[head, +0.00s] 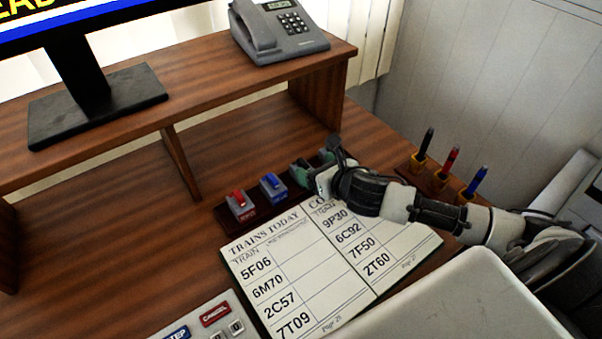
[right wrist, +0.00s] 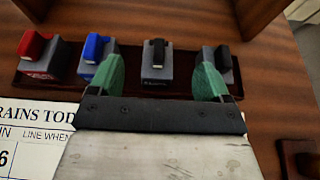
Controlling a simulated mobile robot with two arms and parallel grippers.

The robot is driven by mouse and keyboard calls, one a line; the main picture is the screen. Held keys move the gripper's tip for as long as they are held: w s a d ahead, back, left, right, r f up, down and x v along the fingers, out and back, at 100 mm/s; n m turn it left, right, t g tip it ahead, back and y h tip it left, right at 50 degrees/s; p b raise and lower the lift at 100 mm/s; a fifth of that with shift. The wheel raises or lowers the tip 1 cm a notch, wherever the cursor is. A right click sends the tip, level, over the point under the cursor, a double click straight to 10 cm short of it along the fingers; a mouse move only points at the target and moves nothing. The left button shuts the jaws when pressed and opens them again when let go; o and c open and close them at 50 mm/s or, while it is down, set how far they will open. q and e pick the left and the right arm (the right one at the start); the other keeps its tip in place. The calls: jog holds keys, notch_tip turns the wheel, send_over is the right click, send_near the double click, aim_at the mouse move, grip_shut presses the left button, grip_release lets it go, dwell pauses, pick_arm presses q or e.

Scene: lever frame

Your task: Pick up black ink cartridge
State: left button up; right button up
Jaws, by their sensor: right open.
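A row of small grey blocks with coloured tops sits on a dark red tray (right wrist: 190,88). The black-topped one, the black ink cartridge (right wrist: 157,60), stands upright in the right wrist view, third from the left. My right gripper (head: 314,172) is open over the tray. In the right wrist view its green fingertips are apart, one left and one right of the black cartridge, with nothing held. In the head view the gripper largely hides that cartridge. My left gripper is not in view.
A red-topped block (head: 240,205) and a blue-topped block (head: 273,187) stand left of the gripper. A dark-topped block (right wrist: 220,62) stands close to the right fingertip. An open book (head: 300,260) lies in front, pens (head: 450,160) stand right, and a wooden shelf (head: 200,85) rises behind.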

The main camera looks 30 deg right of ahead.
aim_at(301, 159)
jog(key=x, duration=0.8)
jog(key=shift+f, duration=0.1)
jog(key=c, duration=1)
notch_tip(301, 159, up, 5)
jog(key=shift+f+p, duration=0.1)
jog(key=shift+p, duration=0.2)
jog(key=s+d+r, duration=0.4)
jog(key=d+r, duration=0.2)
jog(key=d, duration=0.5)
jog(key=s+a+r+m+h+p, duration=0.15)
jog(key=s+a, duration=0.25)
jog(key=a, duration=0.6)
jog(key=s+a+r+p, duration=0.2)
jog(key=s+a+r, duration=0.15)
jog(key=a, duration=0.55)
jog(key=s+f, duration=0.1)
jog(key=s, duration=0.2)
jog(key=s+f, duration=0.1)
jog(key=s, duration=0.2)
jog(key=s+f, duration=0.1)
jog(key=s, duration=0.2)
jog(key=shift+s+f, duration=0.15)
jog(key=shift+f, duration=0.1)
